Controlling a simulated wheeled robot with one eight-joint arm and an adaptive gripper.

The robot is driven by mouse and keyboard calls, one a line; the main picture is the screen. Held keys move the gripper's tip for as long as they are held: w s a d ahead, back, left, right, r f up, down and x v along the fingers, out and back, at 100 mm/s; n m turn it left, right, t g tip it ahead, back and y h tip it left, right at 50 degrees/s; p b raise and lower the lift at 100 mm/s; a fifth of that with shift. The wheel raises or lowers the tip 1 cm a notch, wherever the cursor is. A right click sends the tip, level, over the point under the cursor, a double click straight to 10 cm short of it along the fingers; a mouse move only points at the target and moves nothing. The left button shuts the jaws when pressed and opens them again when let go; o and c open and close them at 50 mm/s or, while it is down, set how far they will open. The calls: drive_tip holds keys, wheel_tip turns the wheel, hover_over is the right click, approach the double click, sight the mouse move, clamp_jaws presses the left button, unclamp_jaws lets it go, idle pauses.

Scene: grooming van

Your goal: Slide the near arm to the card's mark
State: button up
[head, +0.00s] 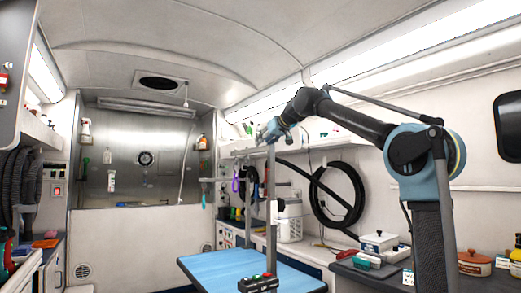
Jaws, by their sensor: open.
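The blue grooming table (215,262) stands at the lower middle of the head view. A grey upright post (271,180) rises at its near side, with a pale piece (274,212) partway up; I take this post to be part of the near arm, but cannot tell its sliding part or any mark clearly. My gripper (268,134) is at the top of the post, small and partly merged with it in the view. It is open; I cannot tell whether it touches the post. A small white card (408,277) with dark marks is on the right counter, too small to read.
A coiled black hose (337,197) hangs behind. The blue tabletop looks bare.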

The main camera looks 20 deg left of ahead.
drive_tip(key=v, duration=0.5)
drive_tip(key=shift+s+d+r, duration=0.2)
drive_tip(key=shift+d, duration=0.05)
idle(0.8)
